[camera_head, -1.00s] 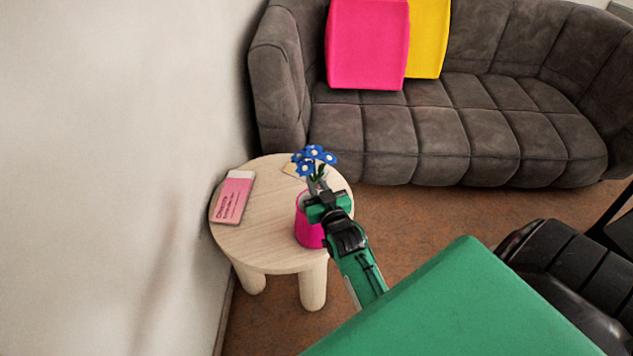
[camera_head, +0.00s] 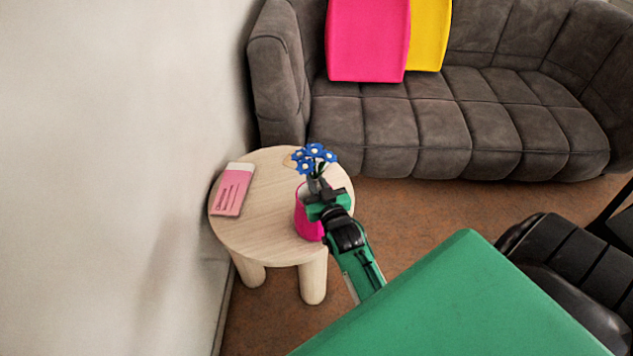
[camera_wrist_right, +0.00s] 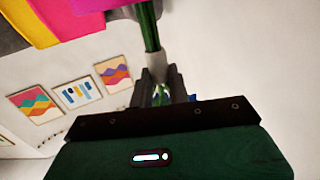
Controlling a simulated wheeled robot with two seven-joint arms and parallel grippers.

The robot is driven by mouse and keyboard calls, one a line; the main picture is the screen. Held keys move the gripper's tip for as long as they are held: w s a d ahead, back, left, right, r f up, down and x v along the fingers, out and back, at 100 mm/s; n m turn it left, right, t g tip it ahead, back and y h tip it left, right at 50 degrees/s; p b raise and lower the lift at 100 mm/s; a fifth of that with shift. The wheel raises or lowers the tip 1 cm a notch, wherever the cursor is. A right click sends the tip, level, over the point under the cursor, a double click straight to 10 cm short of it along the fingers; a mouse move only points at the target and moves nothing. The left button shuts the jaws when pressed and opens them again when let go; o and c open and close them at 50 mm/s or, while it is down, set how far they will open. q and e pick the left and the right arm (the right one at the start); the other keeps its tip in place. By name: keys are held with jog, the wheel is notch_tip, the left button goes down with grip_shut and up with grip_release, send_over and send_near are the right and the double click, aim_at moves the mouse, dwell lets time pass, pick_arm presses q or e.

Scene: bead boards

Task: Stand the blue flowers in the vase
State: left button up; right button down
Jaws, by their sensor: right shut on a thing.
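The blue flowers (camera_head: 314,157) are a small bunch with pale centres and dark leaves, seen in the head view above the side table's right part. My right gripper (camera_head: 318,186) is shut on their stems. In the right wrist view the green stems (camera_wrist_right: 149,28) run down between the fingers of my right gripper (camera_wrist_right: 157,75). The pink vase (camera_head: 306,223) stands on the table, partly hidden behind my right gripper and wrist. I cannot tell whether the stem ends are inside the vase or in front of it. My left gripper is not in view.
The round wooden table (camera_head: 262,215) also holds a pink book (camera_head: 233,190) at its left. A white wall (camera_head: 110,150) is close on the left, and a grey sofa (camera_head: 435,130) stands behind.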

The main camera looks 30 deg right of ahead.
jog(key=c, duration=1.3)
grip_release()
jog(key=shift+o, duration=0.2)
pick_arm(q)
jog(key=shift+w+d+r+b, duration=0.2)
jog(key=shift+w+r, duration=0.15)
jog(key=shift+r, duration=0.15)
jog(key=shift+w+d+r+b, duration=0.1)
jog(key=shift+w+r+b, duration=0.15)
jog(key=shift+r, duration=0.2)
pick_arm(e)
jog(key=v, duration=1.3)
jog(key=shift+s, duration=0.4)
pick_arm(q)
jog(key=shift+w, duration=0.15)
